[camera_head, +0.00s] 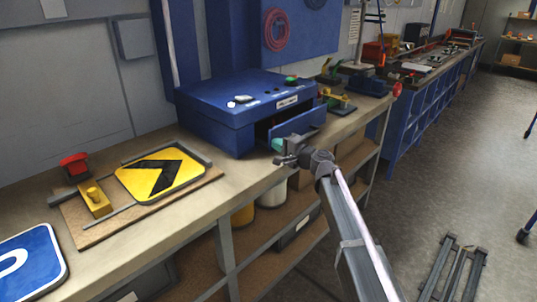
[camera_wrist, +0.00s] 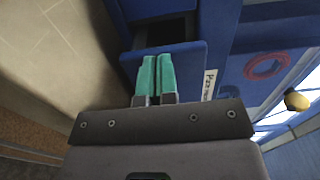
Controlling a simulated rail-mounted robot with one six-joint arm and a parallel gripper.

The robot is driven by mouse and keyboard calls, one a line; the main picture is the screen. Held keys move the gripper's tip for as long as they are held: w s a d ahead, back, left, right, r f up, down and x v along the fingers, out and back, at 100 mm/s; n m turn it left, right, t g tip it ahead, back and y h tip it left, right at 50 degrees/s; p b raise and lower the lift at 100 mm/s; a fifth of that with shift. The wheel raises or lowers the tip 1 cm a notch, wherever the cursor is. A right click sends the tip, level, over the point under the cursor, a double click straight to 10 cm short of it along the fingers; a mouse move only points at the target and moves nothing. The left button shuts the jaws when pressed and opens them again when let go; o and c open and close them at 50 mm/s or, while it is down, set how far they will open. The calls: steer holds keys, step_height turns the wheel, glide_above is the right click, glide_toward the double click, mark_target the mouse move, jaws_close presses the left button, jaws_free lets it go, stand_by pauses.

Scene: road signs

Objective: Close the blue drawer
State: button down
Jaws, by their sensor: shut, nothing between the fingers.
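The blue drawer (camera_head: 302,124) is pulled partly out of the front of a blue cabinet (camera_head: 225,127) on the workbench. A dark gap shows behind its front panel. In the wrist view the drawer front (camera_wrist: 193,58) lies just beyond my fingertips, with the dark drawer interior behind it. My gripper (camera_head: 278,146) is at the drawer's front left side, above the bench edge. In the wrist view its teal fingers (camera_wrist: 155,78) are shut together with nothing between them. They overlap the drawer front in the picture; I cannot tell whether they touch it.
A yellow sign with a black arrow (camera_head: 161,174) lies on a board on the bench at left, beside a yellow block (camera_head: 95,200) and a blue sign (camera_head: 30,262). Small tools (camera_head: 335,101) lie right of the cabinet. The floor (camera_head: 440,180) at right is largely clear.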

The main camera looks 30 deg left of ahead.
steer(key=shift+x, duration=1.85)
steer(key=v, duration=1.4)
glide_toward(279, 135)
steer(key=x, duration=0.3)
steer(key=w+x, duration=0.1)
steer(key=x, duration=0.3)
steer(key=f+x, duration=0.1)
steer(key=x, duration=0.3)
steer(key=shift+w+f, duration=0.1)
steer(key=shift+w, duration=0.25)
